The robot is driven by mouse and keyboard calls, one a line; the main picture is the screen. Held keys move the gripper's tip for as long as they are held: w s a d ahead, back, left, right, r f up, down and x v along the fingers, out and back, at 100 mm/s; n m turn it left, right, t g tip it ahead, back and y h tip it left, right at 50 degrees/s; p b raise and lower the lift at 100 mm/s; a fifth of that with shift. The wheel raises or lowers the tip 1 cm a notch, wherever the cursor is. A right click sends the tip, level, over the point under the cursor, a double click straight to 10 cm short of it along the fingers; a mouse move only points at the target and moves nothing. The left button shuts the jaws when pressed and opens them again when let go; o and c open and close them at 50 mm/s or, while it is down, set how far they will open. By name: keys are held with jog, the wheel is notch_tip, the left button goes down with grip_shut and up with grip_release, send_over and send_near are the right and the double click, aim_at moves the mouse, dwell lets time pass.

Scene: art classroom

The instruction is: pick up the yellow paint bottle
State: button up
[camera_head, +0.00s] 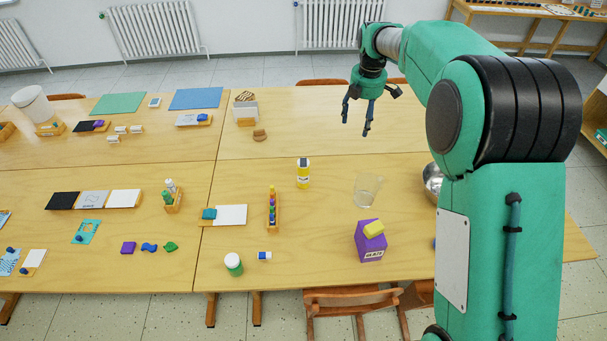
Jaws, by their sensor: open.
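The yellow paint bottle (303,175) stands upright on the wooden table, near the middle of the picture. It has a dark top and a pale label. My gripper (356,131) hangs above the table, up and to the right of the bottle, with its fingers pointing down. The fingers are spread apart with nothing between them. The gripper is clear of the bottle and does not touch it.
A clear glass (368,191) and a purple box (370,243) with a yellow item on top stand right of the bottle. A wooden tray of coloured pieces (272,209) lies left. A metal bowl (432,181) is partly hidden by my arm. Bare tabletop surrounds the bottle.

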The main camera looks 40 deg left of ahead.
jog(key=s+a+f+n, duration=0.3)
jog(key=a+f+n, duration=0.1)
jog(key=a+f, duration=0.55)
jog(key=n, duration=0.3)
send_over(303, 161)
jog(key=shift+g+h, duration=0.4)
notch_tip(303, 161, down, 9)
jog(key=shift+w+a+r+p, duration=0.1)
jog(key=shift+r+p, duration=0.1)
jog(key=shift+p, duration=0.2)
jog(key=shift+f+b, duration=0.45)
jog(key=shift+f, duration=3.9)
jog(key=shift+f+b, duration=0.35)
jog(key=shift+f, duration=2.2)
grip_shut()
